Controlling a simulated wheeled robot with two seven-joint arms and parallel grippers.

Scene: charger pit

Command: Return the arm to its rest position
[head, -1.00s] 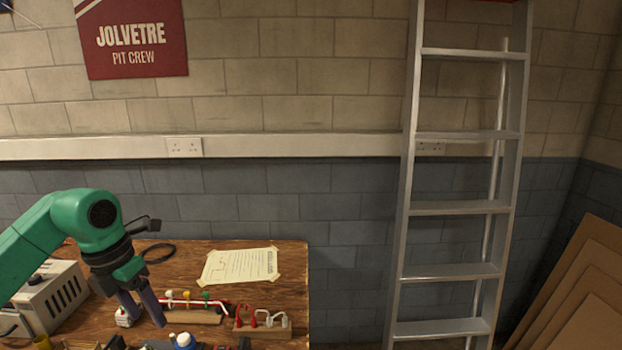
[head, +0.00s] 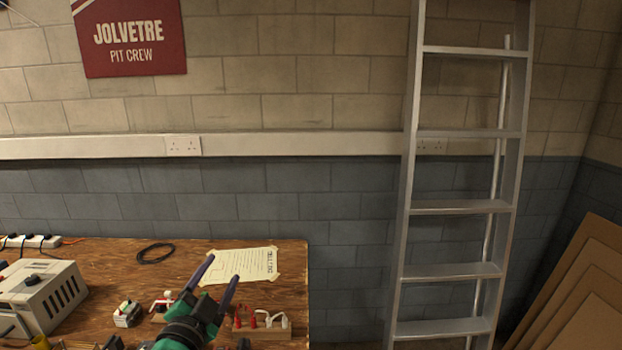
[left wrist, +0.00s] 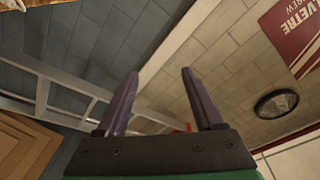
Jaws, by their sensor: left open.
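My left gripper (head: 217,270) is low in the head view, over the front of the wooden bench. Its two purple fingers are apart and point up and away, with nothing between them. In the left wrist view the same open fingers (left wrist: 158,100) show against the wall, upper room and ladder. My right gripper is in neither view.
On the bench (head: 110,260) stand a grey box with vents (head: 42,298), a small white block (head: 127,314), a rack with red and white plugs (head: 262,322) and a taped paper sheet (head: 243,265). A ladder (head: 458,209) leans right of the bench. Cardboard sheets (head: 580,285) stand far right.

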